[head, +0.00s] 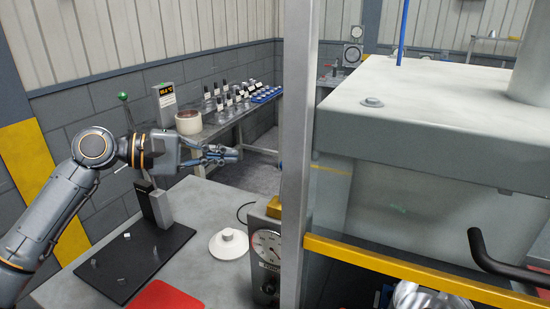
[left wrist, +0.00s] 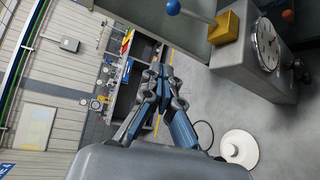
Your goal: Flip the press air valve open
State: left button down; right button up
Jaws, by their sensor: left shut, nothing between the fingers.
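The air valve is a yellow block (left wrist: 223,27) on the grey gauge box, with a thin lever ending in a blue ball (left wrist: 173,7) in the left wrist view. The lever sticks out sideways from the block toward the picture's upper left. In the head view only a small part of the yellow block (head: 274,207) shows beside the grey post, and I cannot make out the lever there. My left gripper (head: 236,154) is shut and empty, above the bench edge and apart from the valve. Its fingers also show in the left wrist view (left wrist: 162,76). My right gripper is not in view.
The gauge box (head: 266,250) stands by the upright grey post (head: 296,120) of the press. A white round piece (head: 228,244) and a black plate (head: 135,262) with a stand lie on the bench. A yellow bar (head: 410,265) crosses the press front.

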pick_arm(q)
jog(key=d+p, duration=0.2)
jog(key=d, duration=0.1)
jog(key=d+p, duration=0.1)
jog(key=d, duration=0.2)
jog(key=d+f+p, duration=0.1)
jog(key=d+p, duration=0.1)
jog(key=d, duration=0.1)
jog(key=shift+s+d+p, duration=0.1)
jog(key=shift+s+p, duration=0.1)
jog(key=shift+p, duration=0.1)
jog(key=shift+w+d+f, duration=0.1)
jog(key=shift+d, duration=0.05)
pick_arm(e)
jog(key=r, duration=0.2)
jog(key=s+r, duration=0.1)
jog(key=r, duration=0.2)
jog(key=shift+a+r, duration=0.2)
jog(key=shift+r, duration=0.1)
pick_arm(q)
jog(key=shift+s+b, duration=0.2)
jog(key=shift+b, duration=0.3)
jog(key=shift+h, duration=0.3)
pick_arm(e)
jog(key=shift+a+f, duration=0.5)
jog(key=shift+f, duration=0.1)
